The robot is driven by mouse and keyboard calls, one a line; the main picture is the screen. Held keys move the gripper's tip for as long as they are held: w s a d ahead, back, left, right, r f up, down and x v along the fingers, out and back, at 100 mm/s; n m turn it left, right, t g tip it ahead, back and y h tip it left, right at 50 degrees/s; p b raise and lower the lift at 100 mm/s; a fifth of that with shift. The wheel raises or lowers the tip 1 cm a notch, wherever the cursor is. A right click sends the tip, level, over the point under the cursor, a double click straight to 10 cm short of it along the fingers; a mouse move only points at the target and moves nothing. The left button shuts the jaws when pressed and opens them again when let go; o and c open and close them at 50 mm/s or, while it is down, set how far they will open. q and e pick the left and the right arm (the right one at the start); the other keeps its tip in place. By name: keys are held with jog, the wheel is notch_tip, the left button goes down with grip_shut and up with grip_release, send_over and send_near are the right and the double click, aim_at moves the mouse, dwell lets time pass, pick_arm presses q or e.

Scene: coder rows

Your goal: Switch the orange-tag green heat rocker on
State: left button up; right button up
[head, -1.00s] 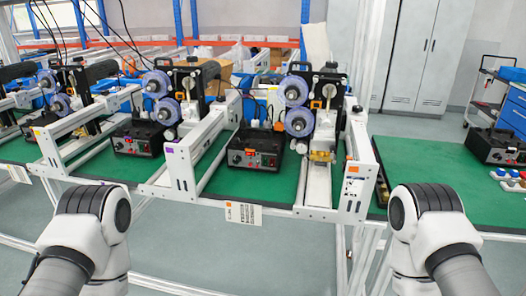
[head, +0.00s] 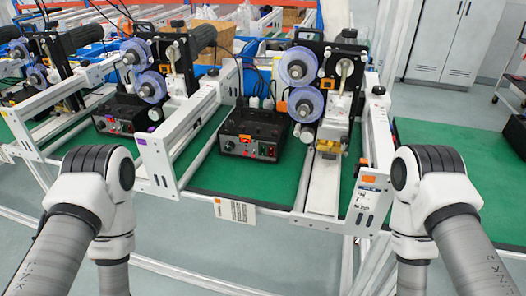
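A black control box (head: 252,128) with an orange tag (head: 245,138) on its front stands on the green mat in the middle station. Its front panel faces me. My two arms show at the lower left and lower right, but neither gripper is in view.
A purple-tag box (head: 120,120) stands left. Bare green mat lies before the box.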

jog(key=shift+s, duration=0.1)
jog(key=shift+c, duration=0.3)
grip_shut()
